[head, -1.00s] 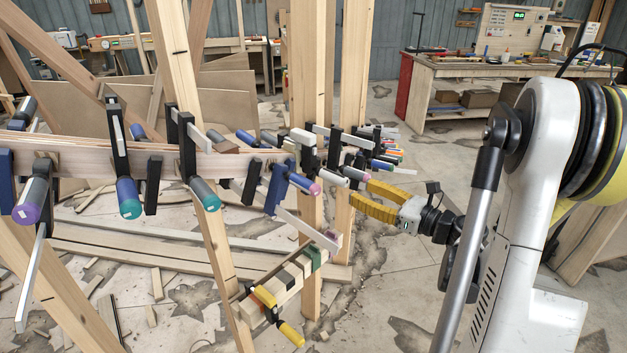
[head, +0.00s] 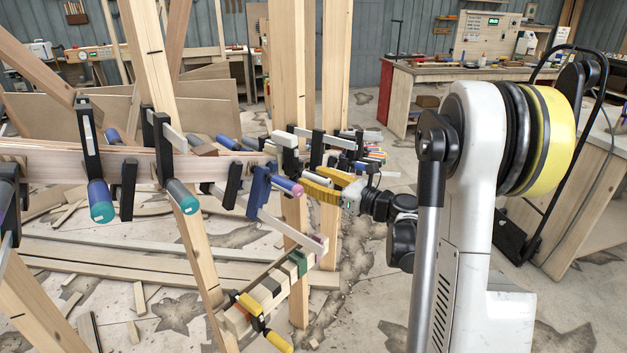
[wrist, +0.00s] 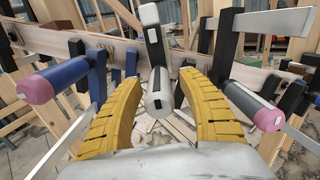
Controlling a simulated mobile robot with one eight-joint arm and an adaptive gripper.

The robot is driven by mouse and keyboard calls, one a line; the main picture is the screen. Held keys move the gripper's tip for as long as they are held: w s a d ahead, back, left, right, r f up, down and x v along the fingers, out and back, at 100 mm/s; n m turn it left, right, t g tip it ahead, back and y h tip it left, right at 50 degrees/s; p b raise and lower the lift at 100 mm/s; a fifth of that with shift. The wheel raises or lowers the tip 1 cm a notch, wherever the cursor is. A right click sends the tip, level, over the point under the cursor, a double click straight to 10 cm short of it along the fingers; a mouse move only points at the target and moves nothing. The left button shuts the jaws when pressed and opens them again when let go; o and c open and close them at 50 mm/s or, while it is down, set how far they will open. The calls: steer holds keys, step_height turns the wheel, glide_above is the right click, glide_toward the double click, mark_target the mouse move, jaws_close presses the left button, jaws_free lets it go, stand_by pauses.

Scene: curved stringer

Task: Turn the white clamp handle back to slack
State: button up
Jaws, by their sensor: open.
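The white clamp handle (wrist: 159,97) points toward the camera in the middle of the wrist view, under an upright black clamp bar with a white top. My gripper (wrist: 158,85) is open, with one yellow finger on each side of the handle. I cannot tell whether either finger touches it. In the head view, my gripper (head: 309,180) is among the clamps at the right end of the wooden stringer (head: 62,166). There the clamp's white top (head: 284,138) shows, but the handle is mostly hidden by the fingers.
In the wrist view, a blue clamp handle with a pink end (wrist: 36,90) is close on the left. A yellow-handled clamp (head: 279,341) hangs below in the head view. Wooden posts (head: 288,75) stand behind.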

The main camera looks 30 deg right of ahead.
jaws_close()
steer(key=shift+n, duration=0.3)
